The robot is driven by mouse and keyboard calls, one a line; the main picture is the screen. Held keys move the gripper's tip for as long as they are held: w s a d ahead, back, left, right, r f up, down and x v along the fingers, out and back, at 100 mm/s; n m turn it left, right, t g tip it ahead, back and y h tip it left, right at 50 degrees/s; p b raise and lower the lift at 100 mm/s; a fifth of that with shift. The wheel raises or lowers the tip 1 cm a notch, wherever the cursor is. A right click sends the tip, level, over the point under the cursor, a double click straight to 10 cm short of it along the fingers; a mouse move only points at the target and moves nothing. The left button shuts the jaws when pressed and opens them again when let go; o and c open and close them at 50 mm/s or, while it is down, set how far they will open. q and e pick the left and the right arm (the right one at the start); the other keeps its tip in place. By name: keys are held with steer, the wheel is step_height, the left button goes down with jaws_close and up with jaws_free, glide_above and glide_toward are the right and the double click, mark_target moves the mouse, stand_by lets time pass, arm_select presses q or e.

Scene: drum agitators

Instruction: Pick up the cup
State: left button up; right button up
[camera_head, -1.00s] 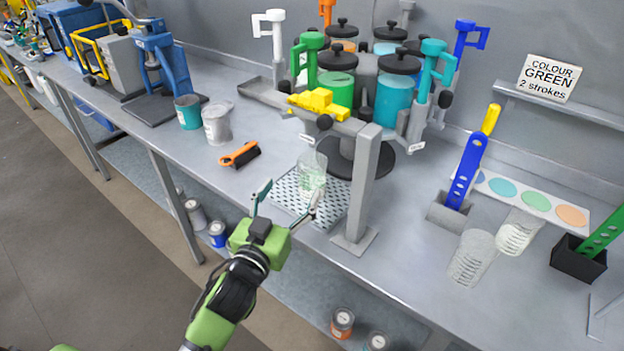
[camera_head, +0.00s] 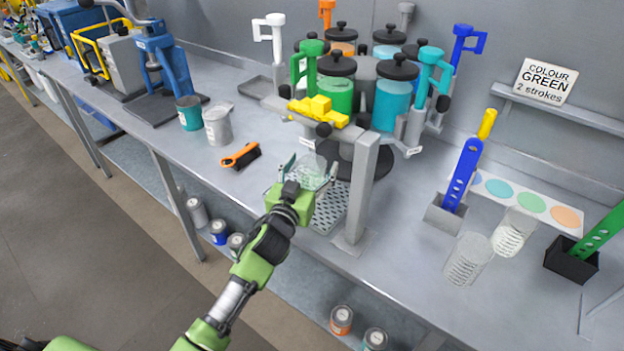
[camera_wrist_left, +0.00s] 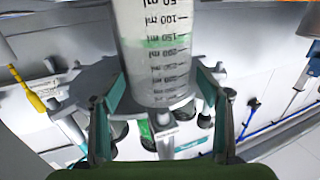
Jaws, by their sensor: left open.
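The cup (camera_head: 312,172) is clear, with a little green at its bottom. It stands at the perforated drip tray (camera_head: 328,216) under the paint carousel. It also shows in the wrist view (camera_wrist_left: 155,45) with ml marks and a green band. My left gripper (camera_head: 307,178) is open at the cup, one finger on each side of it. In the wrist view the fingers (camera_wrist_left: 161,88) flank the cup; I cannot tell if they touch it. The gripper body hides the cup's lower part in the head view. My right gripper is not in view.
The carousel with green (camera_head: 337,93) and blue (camera_head: 391,100) drums stands behind the cup. A grey post (camera_head: 362,185) rises just right of it. An orange brush (camera_head: 240,156) lies left.

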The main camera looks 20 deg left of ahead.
arm_select(q)
steer(key=shift+w, duration=0.35)
steer(key=c, duration=1.8)
steer(key=shift+r, duration=0.2)
